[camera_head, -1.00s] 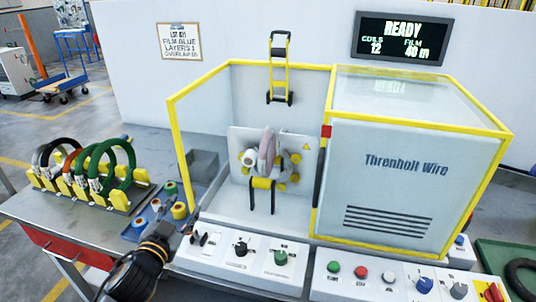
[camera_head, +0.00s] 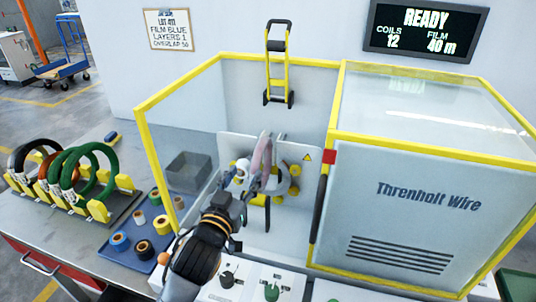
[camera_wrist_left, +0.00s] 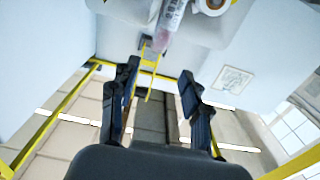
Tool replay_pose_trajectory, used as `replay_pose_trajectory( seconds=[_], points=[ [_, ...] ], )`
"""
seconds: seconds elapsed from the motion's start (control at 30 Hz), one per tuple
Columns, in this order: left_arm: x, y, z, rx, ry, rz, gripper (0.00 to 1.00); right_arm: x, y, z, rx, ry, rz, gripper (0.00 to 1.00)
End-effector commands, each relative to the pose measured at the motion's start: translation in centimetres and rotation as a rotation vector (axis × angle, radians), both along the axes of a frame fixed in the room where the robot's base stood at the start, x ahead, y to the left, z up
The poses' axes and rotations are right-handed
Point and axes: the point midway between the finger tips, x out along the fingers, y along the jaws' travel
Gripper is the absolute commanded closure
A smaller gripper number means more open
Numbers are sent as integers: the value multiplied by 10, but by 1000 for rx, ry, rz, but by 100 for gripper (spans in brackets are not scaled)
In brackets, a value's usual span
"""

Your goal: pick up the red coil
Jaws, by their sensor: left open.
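A pinkish-red coil (camera_head: 263,158), pale as if under film, stands upright in the open wrapping bay of the machine. It also shows at the top of the wrist view (camera_wrist_left: 173,16), with a printed white label on it. My left gripper (camera_head: 240,198) reaches over the front panel into the bay, just below and left of the coil. In the wrist view its two fingers (camera_wrist_left: 160,78) are apart with nothing between them. The coil is beyond the fingertips, and no contact shows. The coil's lower part is partly hidden by my gripper. My right gripper is not in view.
Yellow frame bars (camera_head: 145,130) edge the bay, and the closed housing (camera_head: 420,210) stands right of it. A film roll (camera_head: 242,170) sits beside the coil. At left are a rack of coils (camera_head: 102,210) and a blue tray (camera_head: 127,258) of rolls. The sign reads READY (camera_head: 426,18).

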Motion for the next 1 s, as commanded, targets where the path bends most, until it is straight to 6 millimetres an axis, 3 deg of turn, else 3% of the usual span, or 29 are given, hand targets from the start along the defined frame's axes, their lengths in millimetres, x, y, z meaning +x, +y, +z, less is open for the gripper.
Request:
replay_pose_trajectory(
  seconds=[0.17, 0.5, 0.83, 1.0],
  points=[
    [14, -6, 2, -3, -1, -1, 53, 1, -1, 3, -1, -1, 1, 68],
    [69, -23, 1, -2, 1, 0, 53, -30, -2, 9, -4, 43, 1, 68],
    [89, -30, 1, -3, 1, -1, 53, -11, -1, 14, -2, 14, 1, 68],
    [109, -38, 1, -3, 0, -1, 53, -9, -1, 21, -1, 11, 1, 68]
  ],
)
